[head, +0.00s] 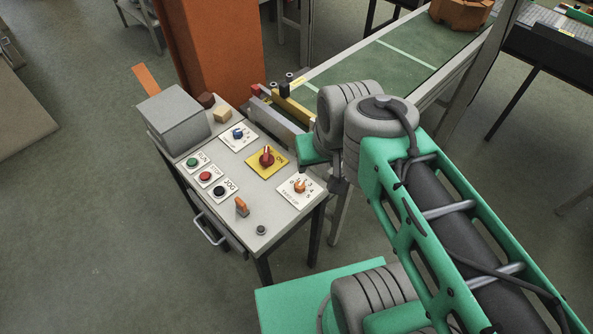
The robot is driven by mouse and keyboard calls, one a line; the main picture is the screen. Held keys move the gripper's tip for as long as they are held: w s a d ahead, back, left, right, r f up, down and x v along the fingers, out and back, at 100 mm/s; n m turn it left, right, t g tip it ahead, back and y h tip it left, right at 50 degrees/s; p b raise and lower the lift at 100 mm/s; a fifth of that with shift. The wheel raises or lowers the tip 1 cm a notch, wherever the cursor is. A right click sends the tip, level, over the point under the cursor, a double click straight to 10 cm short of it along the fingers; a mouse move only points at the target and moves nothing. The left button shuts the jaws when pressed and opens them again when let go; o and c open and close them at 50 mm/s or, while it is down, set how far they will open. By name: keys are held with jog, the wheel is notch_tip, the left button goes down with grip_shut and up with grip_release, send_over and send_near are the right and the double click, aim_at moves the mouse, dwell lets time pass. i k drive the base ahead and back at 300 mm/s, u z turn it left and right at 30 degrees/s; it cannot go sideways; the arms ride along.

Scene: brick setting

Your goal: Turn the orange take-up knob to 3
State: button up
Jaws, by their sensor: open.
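The orange take-up knob (300,187) sits on a white plate with small numbers around it, at the right front of the grey control table (275,217). The number it points at is too small to read. My gripper (339,185) is just right of this plate, beyond the table's right edge and apart from the knob. It is small and dark, partly hidden by my wrist, and open with nothing seen in it.
A red knob (267,157) on a yellow plate and a blue knob (238,134) are farther back. Push buttons (205,176) line the left. An orange lever (241,207) stands near the front.

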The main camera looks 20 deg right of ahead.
aim_at(299, 187)
jog(key=k, duration=1)
jog(key=u, duration=0.9)
jog(key=i, duration=0.85)
jog(key=z, duration=0.75)
jog(key=i, duration=0.35)
jog(key=z, duration=0.25)
